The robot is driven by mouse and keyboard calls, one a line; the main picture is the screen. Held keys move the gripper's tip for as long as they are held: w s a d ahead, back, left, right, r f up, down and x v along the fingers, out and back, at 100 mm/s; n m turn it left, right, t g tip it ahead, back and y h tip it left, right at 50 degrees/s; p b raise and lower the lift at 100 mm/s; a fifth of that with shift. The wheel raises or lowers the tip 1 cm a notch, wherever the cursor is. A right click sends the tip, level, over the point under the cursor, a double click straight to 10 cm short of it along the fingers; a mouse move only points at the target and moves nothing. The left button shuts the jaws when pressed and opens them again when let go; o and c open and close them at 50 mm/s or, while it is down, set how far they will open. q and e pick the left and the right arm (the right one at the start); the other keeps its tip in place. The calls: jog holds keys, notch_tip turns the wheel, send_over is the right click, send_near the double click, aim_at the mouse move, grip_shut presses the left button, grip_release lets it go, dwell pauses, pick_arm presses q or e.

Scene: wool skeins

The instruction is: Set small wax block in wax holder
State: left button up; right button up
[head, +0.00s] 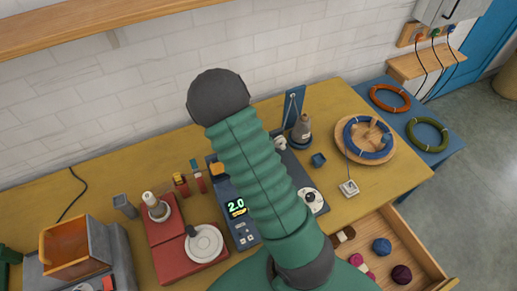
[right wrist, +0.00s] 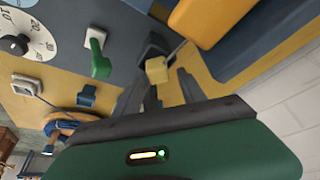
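A small pale yellow block (right wrist: 157,70), which looks like the wax block, shows at the fingertips of my right gripper (right wrist: 168,80) in the right wrist view. The dark fingers are spread, with a gap between the block and the right-hand finger. A dark grey piece (right wrist: 155,46) and a thin metal rod (right wrist: 178,48) show just beyond the block. I cannot tell whether that piece is the wax holder. In the head view my green right arm covers this area and hides block and fingertips. My left gripper is not in view.
A blue machine with a lit display (head: 237,208) stands beside a red unit (head: 190,245). An open drawer (head: 410,245) juts out at front right.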

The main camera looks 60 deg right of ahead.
jog(key=p+v, duration=0.4)
jog(key=v, duration=0.8)
jog(key=shift+a+r+p, duration=0.2)
jog(key=shift+r+p, duration=0.1)
jog(key=shift+r, duration=0.05)
